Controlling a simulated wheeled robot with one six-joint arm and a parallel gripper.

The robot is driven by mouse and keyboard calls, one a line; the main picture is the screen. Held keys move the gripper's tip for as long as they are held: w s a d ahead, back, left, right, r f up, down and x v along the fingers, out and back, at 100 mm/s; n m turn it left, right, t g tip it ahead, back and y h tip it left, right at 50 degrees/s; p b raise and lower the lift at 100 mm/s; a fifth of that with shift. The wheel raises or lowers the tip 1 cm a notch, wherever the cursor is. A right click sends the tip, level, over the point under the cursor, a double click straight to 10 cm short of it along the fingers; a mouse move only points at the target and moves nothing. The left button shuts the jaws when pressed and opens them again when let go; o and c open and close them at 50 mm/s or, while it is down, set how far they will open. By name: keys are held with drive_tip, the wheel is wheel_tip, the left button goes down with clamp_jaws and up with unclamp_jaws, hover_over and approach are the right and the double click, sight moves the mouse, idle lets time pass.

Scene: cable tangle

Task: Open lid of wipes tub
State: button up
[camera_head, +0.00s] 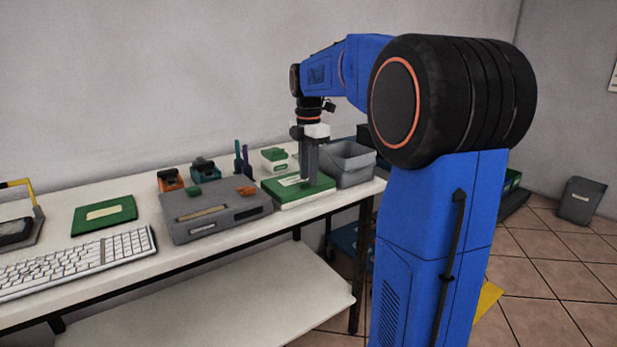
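A small white tub with a green lid (274,155), which looks like the wipes tub, stands toward the back of the table, left of my gripper. Its lid looks closed. My gripper (309,182) points straight down over a flat green-topped box (285,192) with a pale label. Its fingertips are at or just above the box's top; I cannot tell if they touch. The fingers overlap in this view, so the gap between them is unclear.
A grey bin (350,168) stands right of my gripper. A grey case (215,212) with small items on top lies left of it. Thin upright tools (242,160) stand behind. A keyboard (80,262) and a green folder (104,215) lie farther left.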

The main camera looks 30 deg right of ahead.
drive_tip(key=shift+f, duration=0.7)
drive_tip(key=shift+c, duration=0.6)
clamp_jaws()
idle(0.5)
